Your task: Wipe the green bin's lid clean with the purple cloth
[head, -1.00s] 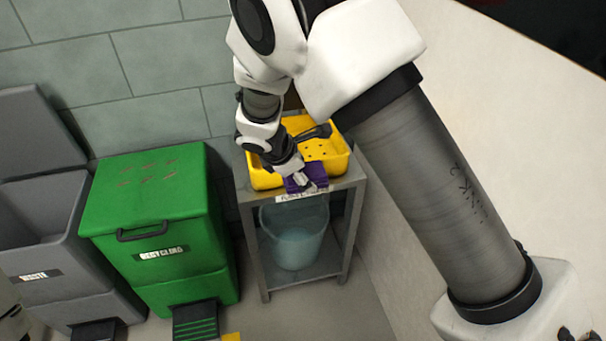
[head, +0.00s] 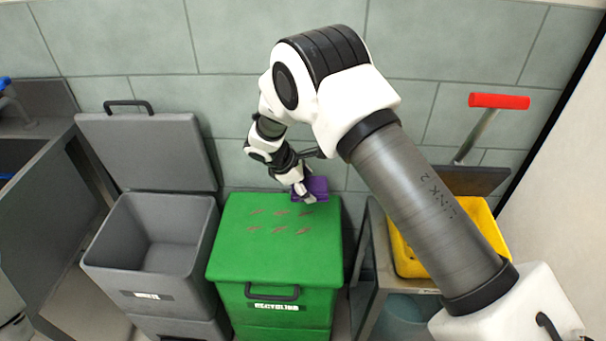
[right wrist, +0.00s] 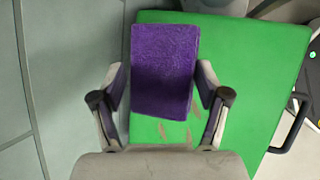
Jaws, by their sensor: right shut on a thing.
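The green bin (head: 275,265) stands against the tiled wall, its lid closed, with several brownish smudges in two rows on top. The lid also shows in the right wrist view (right wrist: 262,70), with some smudges near the cloth. My right gripper (head: 303,192) is over the back right part of the lid, shut on the purple cloth (head: 317,187). In the right wrist view the folded cloth (right wrist: 165,68) sits between the two fingers. I cannot tell whether the cloth touches the lid.
A grey waste bin (head: 150,245) with its lid raised stands left of the green bin. To the right, a metal stand (head: 367,285) bears a yellow tray (head: 408,255). A red-handled tool (head: 498,101) leans behind it. The wall is close behind the lid.

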